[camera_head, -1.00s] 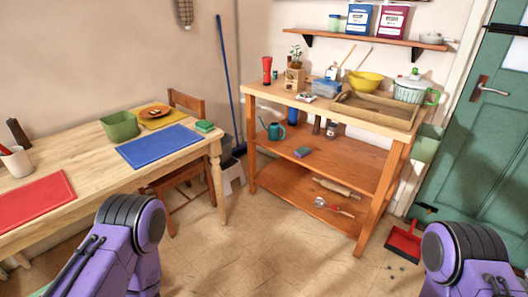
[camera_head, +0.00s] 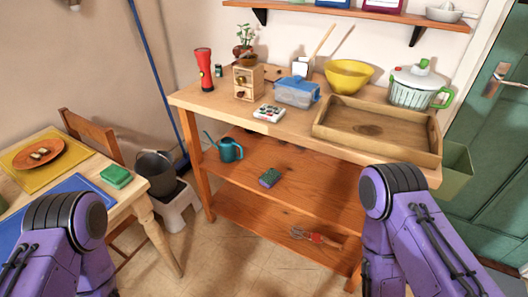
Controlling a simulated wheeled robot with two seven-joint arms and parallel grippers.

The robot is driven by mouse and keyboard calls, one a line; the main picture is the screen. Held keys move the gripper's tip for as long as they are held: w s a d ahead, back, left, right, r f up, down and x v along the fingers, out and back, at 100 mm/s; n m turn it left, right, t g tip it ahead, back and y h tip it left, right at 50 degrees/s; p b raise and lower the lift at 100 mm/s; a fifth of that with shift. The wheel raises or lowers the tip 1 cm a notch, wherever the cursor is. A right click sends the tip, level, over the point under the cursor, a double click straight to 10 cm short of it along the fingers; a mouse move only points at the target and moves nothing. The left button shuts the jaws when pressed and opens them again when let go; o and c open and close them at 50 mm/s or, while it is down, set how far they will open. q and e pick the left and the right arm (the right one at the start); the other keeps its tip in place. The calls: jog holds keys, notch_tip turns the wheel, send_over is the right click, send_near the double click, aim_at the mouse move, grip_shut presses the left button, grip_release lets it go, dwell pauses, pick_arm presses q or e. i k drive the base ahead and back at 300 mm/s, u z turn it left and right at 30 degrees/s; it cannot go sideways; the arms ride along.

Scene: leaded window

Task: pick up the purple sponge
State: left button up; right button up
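A small sponge (camera_head: 270,178) with a green top and purple side lies on the middle shelf of the wooden workbench (camera_head: 300,184). Another sponge-like block, green (camera_head: 116,175), lies on the corner of the table at the left. My two purple arms show at the lower left and lower right of the head view. Neither gripper can be seen. The right arm stands in front of the bench's right end and hides part of its shelves.
A teal watering can (camera_head: 228,149) stands on the same shelf, left of the sponge. A wooden tray (camera_head: 376,131), a yellow bowl (camera_head: 349,75) and a blue-lidded box (camera_head: 297,91) stand on the bench top. A dark bucket (camera_head: 157,172) sits on a white stool (camera_head: 180,208) left of the bench.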

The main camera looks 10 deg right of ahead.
aim_at(272, 176)
jog(key=i, duration=0.9)
jog(key=u, duration=2)
jog(key=i, duration=0.35)
jog(key=z, duration=3.15)
